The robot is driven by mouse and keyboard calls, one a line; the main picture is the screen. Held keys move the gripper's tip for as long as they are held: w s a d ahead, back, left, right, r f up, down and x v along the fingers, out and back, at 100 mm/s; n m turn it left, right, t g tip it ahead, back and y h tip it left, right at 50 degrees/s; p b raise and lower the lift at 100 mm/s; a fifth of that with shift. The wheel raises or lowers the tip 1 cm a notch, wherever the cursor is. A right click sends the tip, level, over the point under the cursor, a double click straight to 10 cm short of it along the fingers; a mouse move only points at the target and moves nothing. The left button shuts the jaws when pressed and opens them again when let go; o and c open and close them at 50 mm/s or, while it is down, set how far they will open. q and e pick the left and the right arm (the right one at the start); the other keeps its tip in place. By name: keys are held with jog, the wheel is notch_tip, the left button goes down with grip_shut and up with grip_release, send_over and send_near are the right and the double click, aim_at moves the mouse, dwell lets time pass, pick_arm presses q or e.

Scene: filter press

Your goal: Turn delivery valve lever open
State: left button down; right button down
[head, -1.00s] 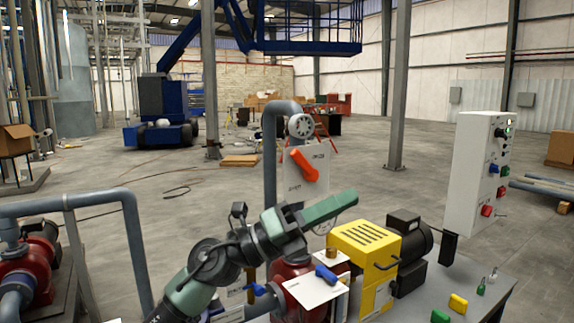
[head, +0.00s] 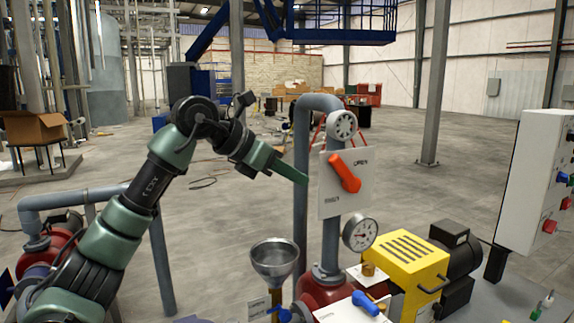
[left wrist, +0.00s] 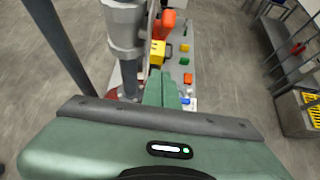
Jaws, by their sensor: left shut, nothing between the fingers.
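The delivery valve lever (head: 345,173) is orange and slants from upper left to lower right on a white plate (head: 331,205). The plate carries the word OPEN at upper right and smaller lettering at lower left. It is mounted on a grey vertical pipe (head: 331,243). My left gripper (head: 302,179) is shut and empty, its fingertips just left of the plate; I cannot tell whether they touch it. In the left wrist view, my fingers (left wrist: 163,88) point toward the pipework, with the orange lever (left wrist: 168,20) beyond them. My right gripper is not in view.
A pressure gauge (head: 360,233) sits below the plate. A metal funnel (head: 274,262) stands below my left gripper. A yellow pump housing (head: 405,262) and a white control box (head: 530,180) are to the right. A blue-handled valve (head: 368,303) is at the front.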

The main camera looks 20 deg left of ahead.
aim_at(346, 176)
pick_arm(q)
jog(key=w+d+p, duration=0.2)
jog(key=w+d, duration=0.2)
jog(key=w, duration=0.2)
jog(key=shift+w+f+p, duration=0.15)
jog(key=shift+f+p, duration=0.15)
jog(key=shift+p, duration=0.1)
jog(key=shift+d+r, duration=0.1)
jog(key=shift+r, duration=0.05)
